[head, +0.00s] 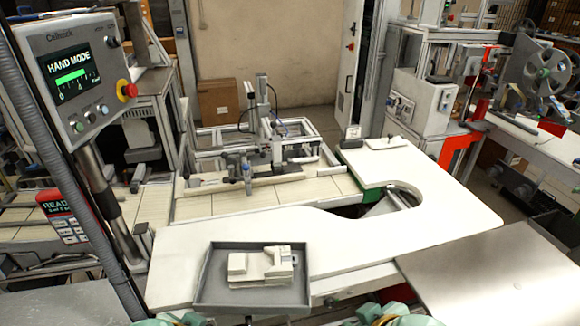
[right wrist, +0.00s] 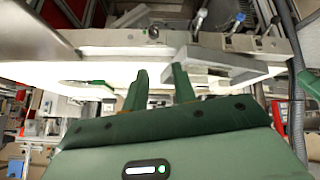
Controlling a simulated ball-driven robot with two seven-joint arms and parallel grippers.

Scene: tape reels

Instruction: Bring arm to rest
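My right gripper (right wrist: 161,88) shows in the right wrist view as two green fingers standing apart, with a clear gap and nothing between them. Beyond the fingertips are a bright white surface and the underside or edge of the bench. In the head view only green rounded parts of my arms show at the bottom edge, and neither gripper's fingers can be seen there.
A grey tray (head: 212,290) holding pale blocky parts (head: 262,266) sits on the white worktop (head: 450,212) near its front edge. A control panel (head: 76,75) stands at left. A tape reel (head: 543,68) is mounted at far right. The worktop's right side is clear.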

